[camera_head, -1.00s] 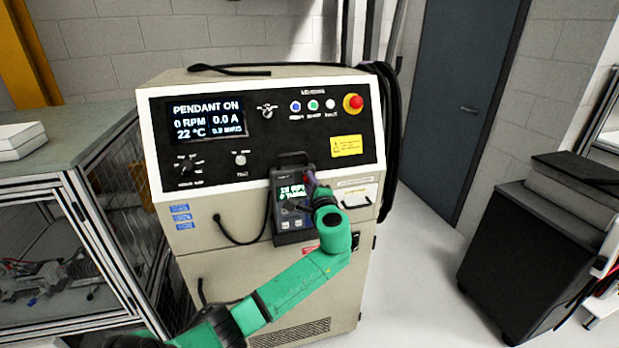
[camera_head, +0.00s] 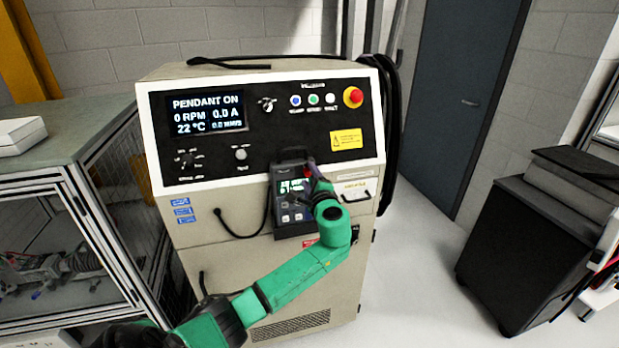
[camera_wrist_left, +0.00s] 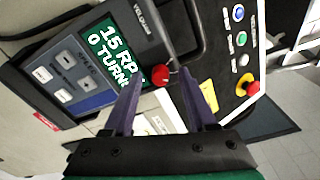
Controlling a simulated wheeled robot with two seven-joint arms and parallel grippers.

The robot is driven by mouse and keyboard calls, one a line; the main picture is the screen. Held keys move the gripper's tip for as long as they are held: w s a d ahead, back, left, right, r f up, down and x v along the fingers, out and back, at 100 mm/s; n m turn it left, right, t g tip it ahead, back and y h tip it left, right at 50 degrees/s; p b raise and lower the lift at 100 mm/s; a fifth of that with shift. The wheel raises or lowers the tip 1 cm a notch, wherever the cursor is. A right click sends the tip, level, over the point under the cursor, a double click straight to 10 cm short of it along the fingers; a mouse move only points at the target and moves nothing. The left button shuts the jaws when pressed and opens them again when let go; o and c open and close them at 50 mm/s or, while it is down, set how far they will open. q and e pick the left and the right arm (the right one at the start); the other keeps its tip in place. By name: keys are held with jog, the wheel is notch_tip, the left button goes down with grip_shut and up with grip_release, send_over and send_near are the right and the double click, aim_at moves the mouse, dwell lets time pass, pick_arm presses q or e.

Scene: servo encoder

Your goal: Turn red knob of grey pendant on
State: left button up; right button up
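The grey pendant (camera_head: 287,222) hangs on the front of the beige cabinet, below the control panel. In the left wrist view, the pendant (camera_wrist_left: 62,75) shows buttons and a green-lit screen (camera_wrist_left: 112,52) reading about 15 RPM and 0 turns. Its red knob (camera_wrist_left: 161,75) lies between the tips of my left gripper (camera_wrist_left: 162,82). The purple fingers are open, with a gap on both sides of the knob; I see no contact. In the head view my left gripper (camera_head: 315,174) is at the pendant's right side and hides part of it. My right gripper is out of view.
The cabinet's main screen (camera_head: 206,114) reads PENDANT ON, 0 RPM, 0.0 A. A red emergency button (camera_head: 353,96) is at the panel's upper right. Black cable (camera_head: 392,120) hangs at the cabinet's right. A fenced bench (camera_head: 62,180) stands left, a black cabinet (camera_head: 530,240) right.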

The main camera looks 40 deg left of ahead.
pick_arm(q)
jog(key=f+b+v, duration=0.1)
jog(key=b+v, duration=0.3)
jog(key=v, duration=1)
jog(key=shift+s+d+r, duration=0.2)
jog(key=shift+r, duration=0.25)
